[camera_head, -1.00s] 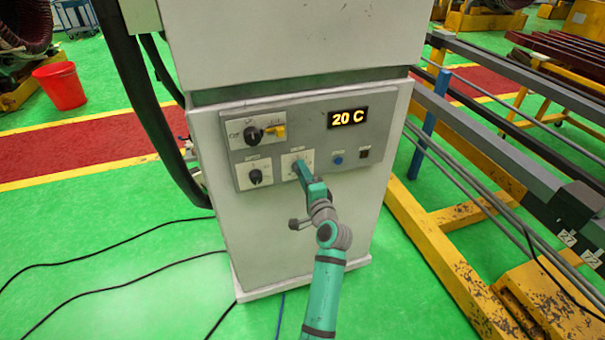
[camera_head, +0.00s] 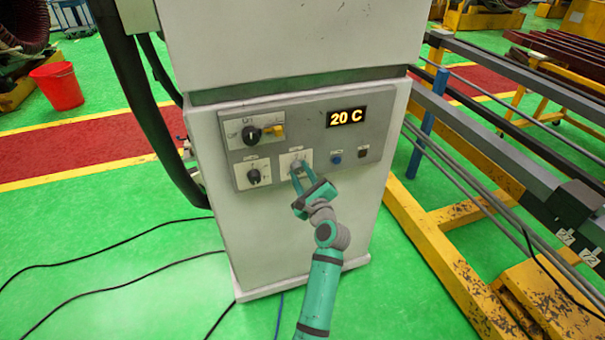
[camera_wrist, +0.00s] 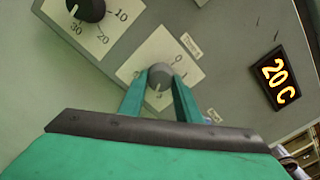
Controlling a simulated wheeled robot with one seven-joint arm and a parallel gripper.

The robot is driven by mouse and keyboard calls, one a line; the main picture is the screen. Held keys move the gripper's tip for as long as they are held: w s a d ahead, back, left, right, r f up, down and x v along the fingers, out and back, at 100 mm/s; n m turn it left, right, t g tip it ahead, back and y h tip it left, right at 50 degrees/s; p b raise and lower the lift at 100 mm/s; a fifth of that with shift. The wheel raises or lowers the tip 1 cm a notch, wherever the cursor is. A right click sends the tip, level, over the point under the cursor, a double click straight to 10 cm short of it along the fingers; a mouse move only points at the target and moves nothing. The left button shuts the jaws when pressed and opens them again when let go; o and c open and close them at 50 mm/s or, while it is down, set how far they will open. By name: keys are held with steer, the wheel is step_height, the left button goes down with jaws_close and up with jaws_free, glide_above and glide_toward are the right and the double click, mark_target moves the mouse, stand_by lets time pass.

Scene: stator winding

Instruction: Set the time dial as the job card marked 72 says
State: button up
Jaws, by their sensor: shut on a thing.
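The control panel (camera_head: 310,118) on the pale cabinet carries several knobs. My gripper (camera_head: 297,170) is shut on a grey knob (camera_wrist: 161,73) on a white scale plate at the panel's lower middle, one finger on each side. In the wrist view, 0 and 1 show to the right of this knob and another figure is partly hidden below it. A black knob (camera_wrist: 88,8) beside it has a scale with 10, 20 and 30; it also shows in the head view (camera_head: 254,176). The labels are too small to read.
An amber display (camera_head: 347,117) reads 20 C. A larger black knob (camera_head: 251,134) and a blue button (camera_head: 336,160) are nearby. Two small white tags, seemingly 27 (camera_head: 565,237) and 72 (camera_head: 588,256), are on the rack at right. Black cables lie on the floor.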

steer(key=m, duration=0.3)
steer(key=shift+d+f+m, duration=0.1)
steer(key=shift+f+m, duration=0.05)
steer(key=shift+m, duration=0.15)
steer(key=shift+s+m, duration=0.15)
steer(key=shift+m, duration=0.35)
steer(key=o, duration=1.1)
steer(key=shift+c, duration=0.2)
steer(key=v, duration=1)
steer(key=shift+s, duration=0.4)
